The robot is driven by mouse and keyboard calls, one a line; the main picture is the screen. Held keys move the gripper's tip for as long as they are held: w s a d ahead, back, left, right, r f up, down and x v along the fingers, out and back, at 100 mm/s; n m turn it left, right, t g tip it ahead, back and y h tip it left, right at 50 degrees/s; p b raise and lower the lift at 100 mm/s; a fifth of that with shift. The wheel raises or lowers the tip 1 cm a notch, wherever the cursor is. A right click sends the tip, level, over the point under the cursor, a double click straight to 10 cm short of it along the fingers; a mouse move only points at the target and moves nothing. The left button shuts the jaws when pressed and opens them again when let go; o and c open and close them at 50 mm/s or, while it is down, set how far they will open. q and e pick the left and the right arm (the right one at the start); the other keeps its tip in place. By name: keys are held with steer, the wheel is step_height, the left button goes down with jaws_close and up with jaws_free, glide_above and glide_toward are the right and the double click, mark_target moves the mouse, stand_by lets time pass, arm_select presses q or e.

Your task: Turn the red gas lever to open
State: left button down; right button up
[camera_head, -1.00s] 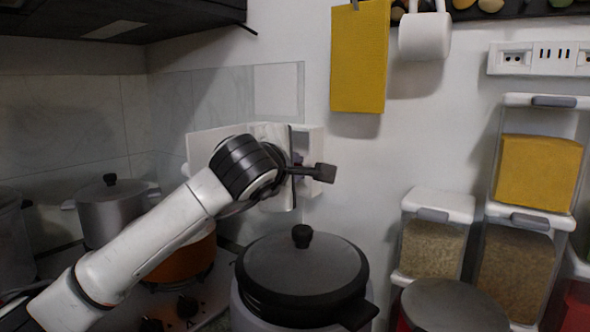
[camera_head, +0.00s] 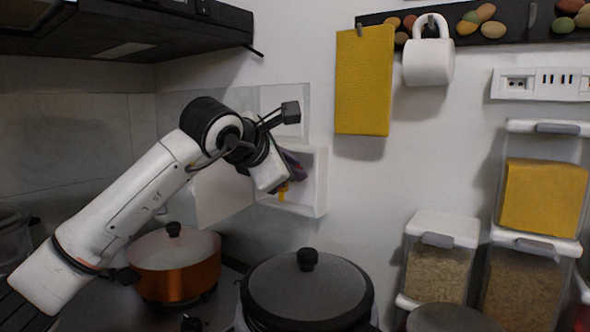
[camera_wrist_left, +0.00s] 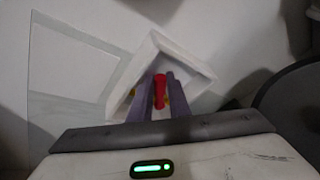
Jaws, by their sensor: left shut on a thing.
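The red gas lever (camera_wrist_left: 159,90) shows in the left wrist view between the two purple-grey fingers of my left gripper (camera_wrist_left: 158,92), inside a white wall box (camera_wrist_left: 195,57). The gripper is shut on the lever. In the head view my left gripper (camera_head: 292,168) reaches into the open white box (camera_head: 320,185) on the wall. A yellow part (camera_head: 283,192) shows just below the fingers. The lever is hidden there by my wrist and fingers. My right gripper is in neither view.
A black-lidded pot (camera_head: 308,290) stands below the box, and an orange pot (camera_head: 175,268) sits on the stove to the left. A yellow cloth (camera_head: 363,80) and a white mug (camera_head: 428,65) hang to the right. A range hood (camera_head: 130,25) is above.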

arm_select(q)
steer(key=shift+f, duration=0.25)
steer(key=c, duration=2)
jaws_free()
steer(key=o, duration=0.3)
steer(key=shift+o, duration=0.2)
steer(key=shift+r, duration=0.15)
